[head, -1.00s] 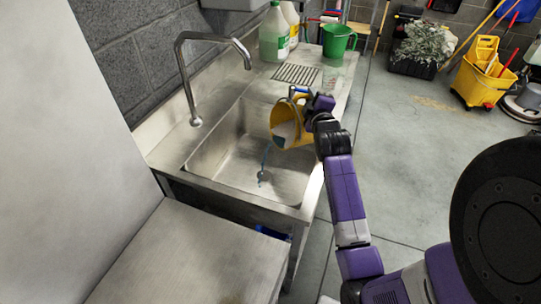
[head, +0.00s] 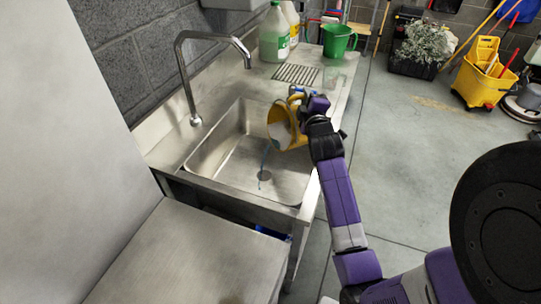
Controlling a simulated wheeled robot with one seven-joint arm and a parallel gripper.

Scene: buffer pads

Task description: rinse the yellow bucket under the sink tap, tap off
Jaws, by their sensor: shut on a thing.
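The yellow bucket (head: 284,132) is tipped on its side over the right part of the steel sink basin (head: 222,152), its mouth facing left. Something pale shows inside it. A thin blue streak runs from near its rim down toward the drain (head: 264,176). My gripper (head: 302,101) is shut on the bucket at its upper right side; the fingertips are partly hidden. The tap (head: 181,75) arches over the basin's back edge, its spout end (head: 247,62) above and left of the bucket. No water shows coming from the spout.
A green bucket (head: 337,42) and bottles (head: 274,35) stand at the counter's far end, behind a drain grate (head: 296,74). A steel worktop (head: 190,258) is at front left. A yellow mop bucket (head: 481,84) stands on the floor at right, where the middle floor is clear.

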